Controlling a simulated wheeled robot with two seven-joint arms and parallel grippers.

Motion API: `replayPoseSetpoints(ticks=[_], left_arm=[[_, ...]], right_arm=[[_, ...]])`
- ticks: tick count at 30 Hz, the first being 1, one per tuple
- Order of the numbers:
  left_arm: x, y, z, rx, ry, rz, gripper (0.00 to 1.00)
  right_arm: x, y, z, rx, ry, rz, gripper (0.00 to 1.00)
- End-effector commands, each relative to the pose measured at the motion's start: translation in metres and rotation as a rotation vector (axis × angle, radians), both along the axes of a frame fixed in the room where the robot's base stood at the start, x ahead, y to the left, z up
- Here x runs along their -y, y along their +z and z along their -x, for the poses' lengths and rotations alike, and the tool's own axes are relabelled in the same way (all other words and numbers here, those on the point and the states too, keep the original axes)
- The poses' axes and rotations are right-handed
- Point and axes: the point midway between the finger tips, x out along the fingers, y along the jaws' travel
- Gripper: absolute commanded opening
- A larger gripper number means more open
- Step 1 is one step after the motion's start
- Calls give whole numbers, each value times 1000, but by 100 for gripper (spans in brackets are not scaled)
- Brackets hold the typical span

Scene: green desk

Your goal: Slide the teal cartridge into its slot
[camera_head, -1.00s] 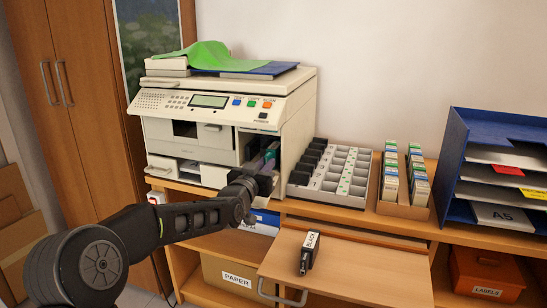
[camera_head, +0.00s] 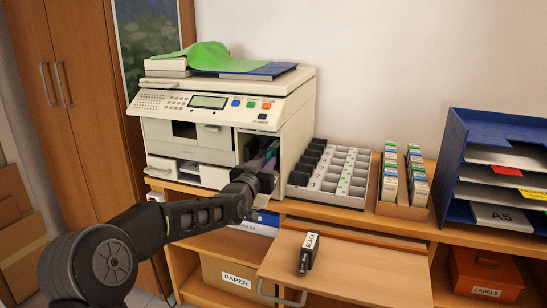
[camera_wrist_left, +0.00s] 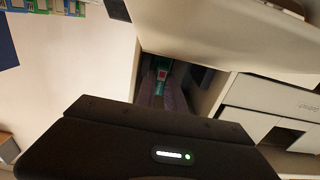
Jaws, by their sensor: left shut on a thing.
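The teal cartridge (camera_wrist_left: 163,70) shows end-on in the left wrist view, at the mouth of the printer's open bay. Only a small teal part of it shows in the head view (camera_head: 271,152). My left gripper (camera_head: 268,165) is shut on it, with the two fingers reaching into the bay; they also show in the left wrist view (camera_wrist_left: 161,94). The slot inside the bay is dark and mostly hidden, so I cannot tell how deep the cartridge sits. My right gripper is not in view.
The cream printer (camera_head: 215,135) surrounds the bay with solid walls. A grey compartment tray (camera_head: 345,178) stands close on its right. A black cartridge (camera_head: 309,252) labelled BLACK lies on the pull-out shelf (camera_head: 370,270), which has free room.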

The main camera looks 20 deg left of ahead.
Motion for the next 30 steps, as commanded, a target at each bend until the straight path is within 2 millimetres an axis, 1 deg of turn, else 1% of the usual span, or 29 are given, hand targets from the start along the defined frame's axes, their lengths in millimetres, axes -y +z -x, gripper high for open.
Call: replayPoseSetpoints(ticks=[23,24,30], left_arm=[[0,0,-15,0,-1,0,0],[0,0,-15,0,0,0,16],[0,0,-15,0,0,0,33]], right_arm=[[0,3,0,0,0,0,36],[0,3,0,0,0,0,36],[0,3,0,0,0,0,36]])
